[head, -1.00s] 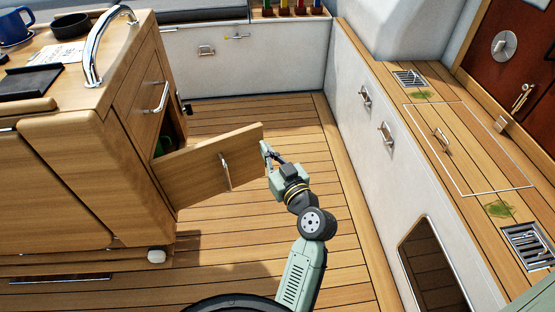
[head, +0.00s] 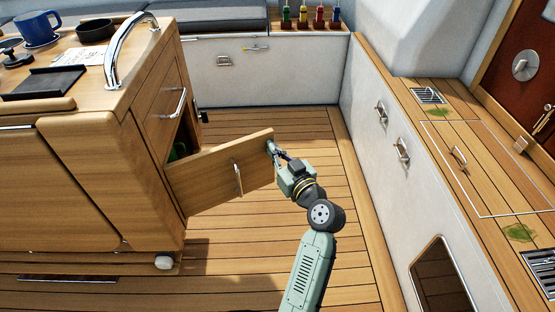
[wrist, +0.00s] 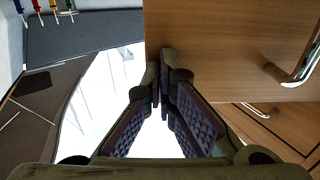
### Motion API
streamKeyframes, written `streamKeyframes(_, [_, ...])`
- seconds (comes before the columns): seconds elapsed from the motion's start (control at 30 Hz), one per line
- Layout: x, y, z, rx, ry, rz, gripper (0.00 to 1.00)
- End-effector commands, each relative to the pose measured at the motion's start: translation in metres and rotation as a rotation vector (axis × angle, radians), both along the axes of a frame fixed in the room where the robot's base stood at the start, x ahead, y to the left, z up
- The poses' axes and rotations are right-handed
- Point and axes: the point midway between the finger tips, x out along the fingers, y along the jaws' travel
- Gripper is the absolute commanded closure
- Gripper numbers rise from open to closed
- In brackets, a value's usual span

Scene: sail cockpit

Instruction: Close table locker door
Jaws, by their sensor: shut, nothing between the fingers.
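The table locker door (head: 220,174) is a wooden panel with a silver handle (head: 238,178). It stands wide open, swung out from the side of the wooden table (head: 110,150). My gripper (head: 274,150) is at the door's free upper edge, to the right of the handle. In the wrist view the door (wrist: 230,40) fills the upper right with its handle (wrist: 295,68). My gripper (wrist: 162,85) is shut and empty there, its fingertips at the door's edge. Whether they touch the door I cannot tell. Part of the locker's inside shows dark, with something green (head: 178,150).
A drawer handle (head: 175,103) sits above the locker opening. A mug (head: 38,30), a bowl (head: 95,30) and a dark tray (head: 45,82) are on the table. The wooden floor (head: 310,130) beyond the door is clear. A white bench side (head: 380,160) runs along the right.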

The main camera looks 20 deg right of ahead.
Motion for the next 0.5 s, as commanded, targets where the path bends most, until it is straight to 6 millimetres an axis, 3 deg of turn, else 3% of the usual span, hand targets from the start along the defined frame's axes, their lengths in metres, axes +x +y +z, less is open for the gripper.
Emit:
streamKeyframes(0.27, [0.056,0.009,-0.007,-0.004,-0.006,0.194,1.00])
streamKeyframes(0.5, [0.109,0.029,-0.007,-0.002,-0.004,0.395,1.00])
